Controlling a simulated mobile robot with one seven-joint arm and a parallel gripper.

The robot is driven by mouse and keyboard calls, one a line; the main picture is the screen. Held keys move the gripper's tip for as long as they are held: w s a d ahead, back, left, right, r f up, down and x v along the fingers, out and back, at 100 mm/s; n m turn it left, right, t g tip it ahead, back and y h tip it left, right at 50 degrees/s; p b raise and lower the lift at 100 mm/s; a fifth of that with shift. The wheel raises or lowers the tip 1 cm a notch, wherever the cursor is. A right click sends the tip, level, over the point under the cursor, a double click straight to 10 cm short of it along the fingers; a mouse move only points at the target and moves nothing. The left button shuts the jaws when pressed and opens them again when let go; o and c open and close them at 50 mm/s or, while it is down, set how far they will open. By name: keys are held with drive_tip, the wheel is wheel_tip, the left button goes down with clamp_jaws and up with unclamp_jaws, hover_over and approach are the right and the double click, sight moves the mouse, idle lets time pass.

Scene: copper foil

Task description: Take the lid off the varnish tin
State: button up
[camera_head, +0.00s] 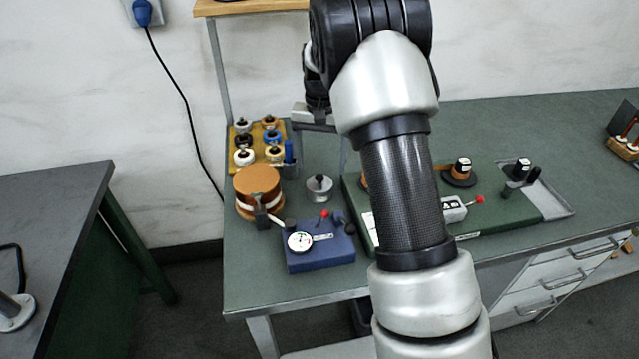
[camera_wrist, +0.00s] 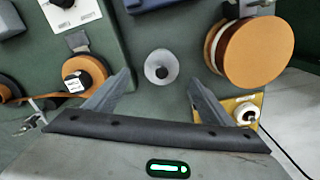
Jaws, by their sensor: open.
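The varnish tin (camera_head: 319,188) is a small silver can with a dark knob on its lid, standing upright on the green bench. In the wrist view the tin (camera_wrist: 161,67) shows from above as a pale round disc with a dark knob in its middle. The lid appears to be on it. My gripper (camera_wrist: 158,79) is open and empty, its two fingers on either side of the tin in that view. In the head view my gripper (camera_head: 314,117) is above and behind the tin, partly hidden by my arm.
A large copper-coloured reel (camera_head: 257,184) stands left of the tin. A blue block with a dial gauge (camera_head: 300,241) is in front. A yellow board (camera_head: 244,128) with several small spools is behind left. A green fixture (camera_head: 500,224) with orange spools lies to the right.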

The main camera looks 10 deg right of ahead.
sight(319, 176)
wheel_tip(319, 176, down, 5)
drive_tip(key=shift+w+a+f, duration=0.1)
drive_tip(key=shift+a+f, duration=0.05)
drive_tip(key=shift+c, duration=0.4)
drive_tip(key=c, duration=1)
